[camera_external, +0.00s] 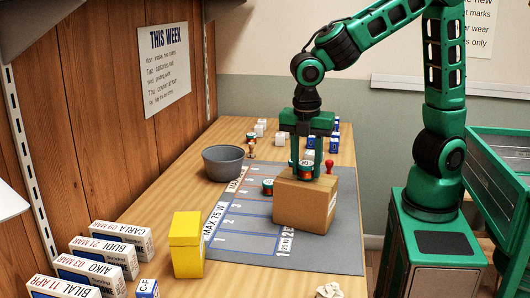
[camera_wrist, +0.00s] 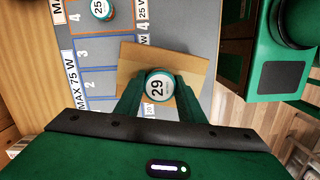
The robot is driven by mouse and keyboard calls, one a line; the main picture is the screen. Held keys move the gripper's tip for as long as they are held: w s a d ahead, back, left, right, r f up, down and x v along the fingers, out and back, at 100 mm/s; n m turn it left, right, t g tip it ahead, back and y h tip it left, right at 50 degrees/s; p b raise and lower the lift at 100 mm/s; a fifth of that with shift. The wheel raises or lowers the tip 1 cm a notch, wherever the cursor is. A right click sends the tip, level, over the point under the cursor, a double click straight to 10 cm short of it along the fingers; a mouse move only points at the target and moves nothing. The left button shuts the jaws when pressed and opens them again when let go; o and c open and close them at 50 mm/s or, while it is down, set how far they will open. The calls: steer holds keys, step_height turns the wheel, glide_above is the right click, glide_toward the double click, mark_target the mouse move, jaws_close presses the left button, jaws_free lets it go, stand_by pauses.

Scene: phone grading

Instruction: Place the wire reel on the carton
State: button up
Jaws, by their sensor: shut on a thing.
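The brown cardboard carton (camera_external: 299,205) stands on the grey mat, and its top shows in the wrist view (camera_wrist: 129,58). My gripper (camera_external: 306,174) points straight down over the carton. Its fingers are shut on a wire reel (camera_wrist: 159,87) with a white top marked 29 and a teal rim. In the external view the held reel (camera_external: 306,168) is at the carton's top; I cannot tell whether it touches. A second reel (camera_wrist: 101,9), marked 25, lies on the mat and also shows left of the carton in the external view (camera_external: 267,187).
The grey mat (camera_external: 235,246) has blue-lined numbered cells. A grey bowl (camera_external: 223,164) and a yellow box (camera_external: 186,246) stand left of the carton. A red stamp-like piece (camera_external: 329,166) is behind it. Labelled white boxes (camera_external: 107,249) line the left edge. Small boxes stand at the back.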

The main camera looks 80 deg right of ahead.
mark_target(305, 165)
steer(key=shift+f, duration=0.15)
steer(key=o, duration=1)
step_height(305, 165, up, 12)
steer(key=a, duration=0.2)
steer(key=s+d+f+m, duration=0.2)
steer(key=s+d+m, duration=0.3)
steer(key=d, duration=0.5)
steer(key=s+d+f+m, duration=0.2)
steer(key=s+d+m, duration=0.2)
steer(key=d+m, duration=0.45)
steer(key=s+d+f+m, duration=0.2)
steer(key=s+m, duration=0.1)
steer(key=s, duration=0.1)
steer(key=s+d+f+m+y, duration=0.1)
steer(key=s+d+m, duration=0.1)
steer(key=s+d, duration=0.1)
steer(key=s+d+f+m, duration=0.2)
steer(key=s+m, duration=0.1)
steer(key=s, duration=0.2)
steer(key=shift+s+d+f+m+y, duration=0.3)
steer(key=shift+d+f+m, duration=0.05)
